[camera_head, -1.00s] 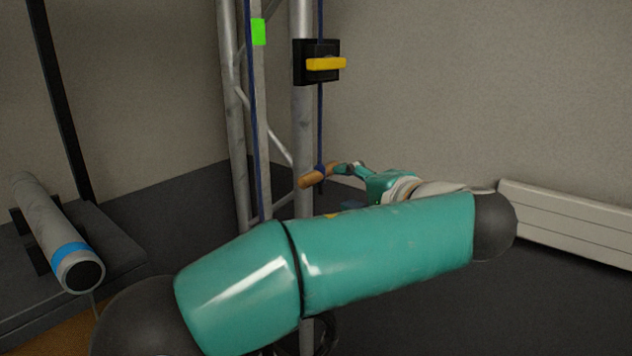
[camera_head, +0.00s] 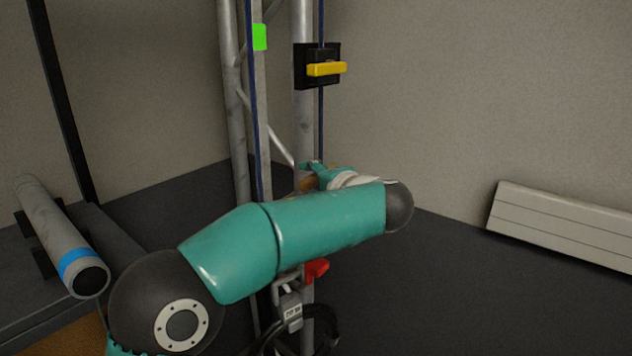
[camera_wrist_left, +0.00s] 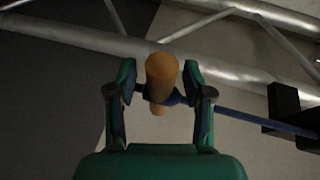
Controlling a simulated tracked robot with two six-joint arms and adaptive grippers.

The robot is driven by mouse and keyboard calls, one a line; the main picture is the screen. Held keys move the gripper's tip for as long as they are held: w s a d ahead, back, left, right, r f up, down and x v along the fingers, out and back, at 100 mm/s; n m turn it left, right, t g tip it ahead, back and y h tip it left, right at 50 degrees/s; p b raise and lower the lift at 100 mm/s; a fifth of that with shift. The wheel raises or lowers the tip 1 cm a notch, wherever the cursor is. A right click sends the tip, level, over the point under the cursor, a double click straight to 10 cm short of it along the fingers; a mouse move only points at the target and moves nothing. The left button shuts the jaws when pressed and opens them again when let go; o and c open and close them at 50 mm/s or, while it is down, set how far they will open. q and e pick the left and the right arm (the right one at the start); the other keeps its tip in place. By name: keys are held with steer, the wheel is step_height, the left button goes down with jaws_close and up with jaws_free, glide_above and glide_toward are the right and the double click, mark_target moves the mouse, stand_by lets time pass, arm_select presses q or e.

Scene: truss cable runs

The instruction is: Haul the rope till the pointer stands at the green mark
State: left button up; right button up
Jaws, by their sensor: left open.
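The blue rope (camera_head: 321,120) runs down past a black block with a yellow lever (camera_head: 327,69) on the metal truss. A wooden handle (camera_head: 307,184) is on the rope below, partly hidden by my left gripper (camera_head: 313,168). In the left wrist view, the handle (camera_wrist_left: 161,75) stands between the two open fingers of my gripper (camera_wrist_left: 160,88), with a gap on each side. The rope (camera_wrist_left: 245,118) leaves it to the right. The green mark (camera_head: 260,37) is on the upright strip at upper left. I see no pointer. My right gripper is not in view.
A red part (camera_head: 316,270) and a grey tag (camera_head: 291,312) show low on the truss, below my arm. A grey tube with a blue band (camera_head: 76,262) lies on a dark bench at left. A white panel (camera_head: 560,228) is by the right wall. Dark floor between is clear.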

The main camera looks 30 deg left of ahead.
arm_select(q)
jaws_close()
